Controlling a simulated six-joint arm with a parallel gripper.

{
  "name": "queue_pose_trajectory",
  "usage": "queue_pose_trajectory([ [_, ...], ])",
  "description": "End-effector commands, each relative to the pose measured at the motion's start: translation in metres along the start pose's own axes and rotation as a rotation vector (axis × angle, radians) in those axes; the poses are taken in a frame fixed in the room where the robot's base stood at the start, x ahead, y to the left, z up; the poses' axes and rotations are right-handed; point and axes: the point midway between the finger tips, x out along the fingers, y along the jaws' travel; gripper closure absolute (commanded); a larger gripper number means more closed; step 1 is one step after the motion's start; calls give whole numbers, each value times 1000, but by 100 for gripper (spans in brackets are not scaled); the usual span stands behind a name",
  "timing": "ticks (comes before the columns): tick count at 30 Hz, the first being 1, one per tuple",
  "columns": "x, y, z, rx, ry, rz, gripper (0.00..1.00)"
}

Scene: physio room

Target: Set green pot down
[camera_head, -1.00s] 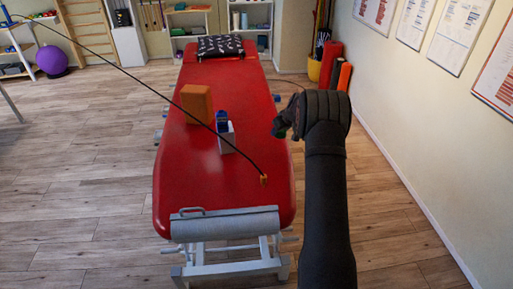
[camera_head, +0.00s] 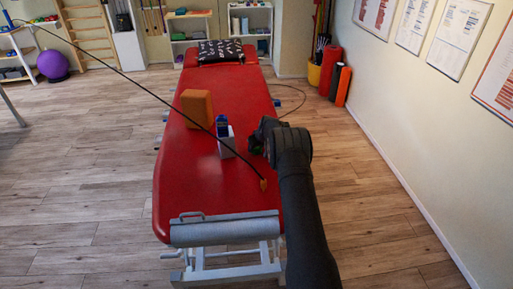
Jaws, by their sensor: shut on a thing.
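My gripper (camera_head: 257,143) is at the end of my black arm, over the right half of the red treatment table (camera_head: 195,195). A small dark green thing, which I take for the green pot (camera_head: 254,150), shows at the gripper's fingers. The gripper is shut on it and hides most of it. The pot is just right of a small white box (camera_head: 227,142). I cannot tell whether its base touches the table.
A blue object (camera_head: 222,126) is at the white box. An orange block (camera_head: 197,106) stands behind them. A thin dark cable crosses this area and ends in an orange tip (camera_head: 263,184). A patterned pillow (camera_head: 220,50) lies at the far end. The table's near part is clear.

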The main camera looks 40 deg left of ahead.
Motion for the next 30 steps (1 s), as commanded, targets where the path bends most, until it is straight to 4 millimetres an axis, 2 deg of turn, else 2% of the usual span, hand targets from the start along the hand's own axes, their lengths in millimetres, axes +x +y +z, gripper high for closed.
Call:
queue_pose_trajectory([
  [11, 6, 0, 3, 0, 1, 0, 78],
  [12, 6, 0, 4, 0, 1, 0, 48],
  [15, 6, 0, 3, 0, 1, 0, 29],
  [24, 5, 0, 3, -1, 2, 0, 29],
  [30, -9, 0, 1, 0, 2, 0, 29],
])
